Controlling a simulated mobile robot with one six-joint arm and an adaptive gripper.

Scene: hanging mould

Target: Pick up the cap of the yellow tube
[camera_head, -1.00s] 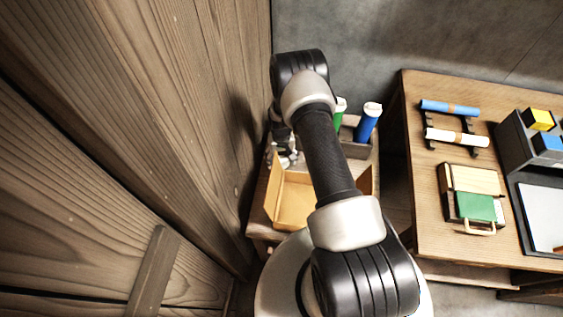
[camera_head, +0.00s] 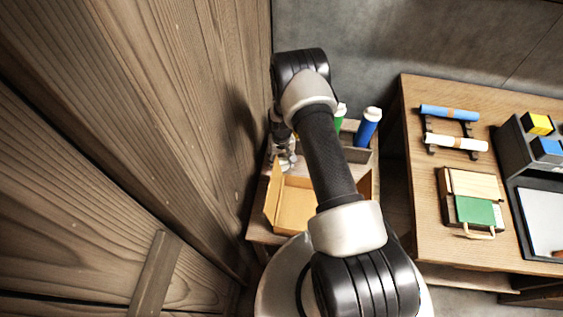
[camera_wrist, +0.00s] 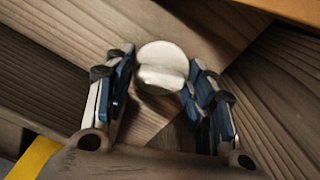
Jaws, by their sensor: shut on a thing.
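In the wrist view, a round whitish cap (camera_wrist: 162,66) sits between the fingertips of my gripper (camera_wrist: 160,80). The fingers with blue pads are closed on its sides. Wood boards show behind it. I cannot tell whether a tube is attached to the cap, and no yellow tube can be made out for certain. In the head view my gripper (camera_head: 285,153) is at the far left of the small table, near the wooden wall, partly hidden by my arm.
An open cardboard box (camera_head: 292,207) lies in front of my gripper. A blue tube (camera_head: 367,130) and a green tube (camera_head: 339,120) with white caps stand in a grey holder (camera_head: 357,153). A wooden wall (camera_head: 170,110) is close on the left. A yellow strip (camera_wrist: 36,158) shows at lower left in the wrist view.

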